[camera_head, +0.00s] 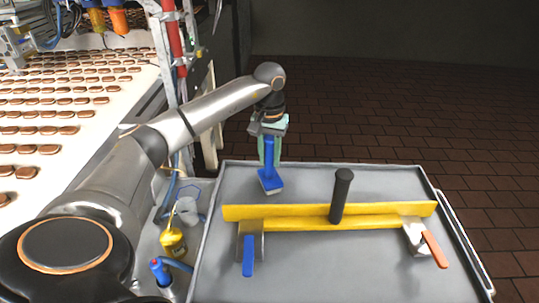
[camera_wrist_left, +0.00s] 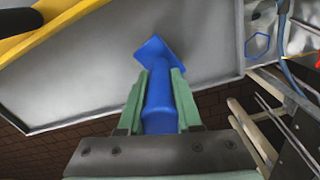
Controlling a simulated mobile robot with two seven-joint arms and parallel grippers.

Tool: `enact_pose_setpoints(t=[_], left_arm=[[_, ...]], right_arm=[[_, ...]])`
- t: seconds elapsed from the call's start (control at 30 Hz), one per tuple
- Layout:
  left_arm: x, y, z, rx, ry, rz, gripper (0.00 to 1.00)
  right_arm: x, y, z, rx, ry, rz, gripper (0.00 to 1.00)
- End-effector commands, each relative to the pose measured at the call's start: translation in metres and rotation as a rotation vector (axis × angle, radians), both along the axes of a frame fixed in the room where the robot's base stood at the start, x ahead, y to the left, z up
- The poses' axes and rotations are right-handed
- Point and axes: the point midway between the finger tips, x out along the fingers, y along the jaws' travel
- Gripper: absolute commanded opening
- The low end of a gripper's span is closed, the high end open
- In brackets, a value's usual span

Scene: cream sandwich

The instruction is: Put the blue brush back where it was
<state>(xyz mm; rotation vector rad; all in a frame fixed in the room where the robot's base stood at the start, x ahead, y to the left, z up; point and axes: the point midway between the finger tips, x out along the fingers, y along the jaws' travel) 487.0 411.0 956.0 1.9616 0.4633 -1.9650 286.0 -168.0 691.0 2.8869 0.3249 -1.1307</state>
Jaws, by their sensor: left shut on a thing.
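The blue brush (camera_head: 269,176) hangs upright, head down, from my left gripper (camera_head: 269,140), over the far left part of the grey tray (camera_head: 310,176). The gripper's green fingers are shut on its handle. In the left wrist view the blue brush (camera_wrist_left: 158,100) sits between the green fingers (camera_wrist_left: 157,92), its flat square head pointing away from the gripper. I cannot tell whether the head touches the tray. My right gripper is not in view.
A yellow bar (camera_head: 290,212) with a black upright handle (camera_head: 341,190) lies across the tray. A blue-handled scraper (camera_head: 249,256) and an orange-handled one (camera_head: 434,249) lie by its ends. A conveyor with biscuits (camera_head: 60,118) runs at left. The tray's front middle is clear.

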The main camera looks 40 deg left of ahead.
Motion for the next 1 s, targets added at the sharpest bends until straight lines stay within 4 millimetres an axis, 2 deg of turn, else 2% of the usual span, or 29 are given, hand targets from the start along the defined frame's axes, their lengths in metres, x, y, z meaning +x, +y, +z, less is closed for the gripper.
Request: enact_pose_setpoints(t=[0.2,0.23,0.47,0.77,0.87,1.0], left_arm=[[0.0,0.0,-0.003,0.0,-0.001,0.001,0.0],[0.0,0.0,-0.003,0.0,-0.001,0.001,0.35],[0.0,0.0,-0.003,0.0,0.0,0.001,0.61],[0.0,0.0,0.0,0.0,-0.001,0.001,0.63],[0.001,0.0,0.009,0.0,-0.004,0.001,0.63],[0.001,0.0,0.034,0.0,-0.008,0.002,0.63]], right_arm=[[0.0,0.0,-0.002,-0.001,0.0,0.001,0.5],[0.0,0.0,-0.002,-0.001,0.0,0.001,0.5],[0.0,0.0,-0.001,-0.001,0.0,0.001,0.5],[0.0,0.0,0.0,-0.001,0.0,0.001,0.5],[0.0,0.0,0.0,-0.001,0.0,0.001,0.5],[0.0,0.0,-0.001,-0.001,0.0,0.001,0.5]])
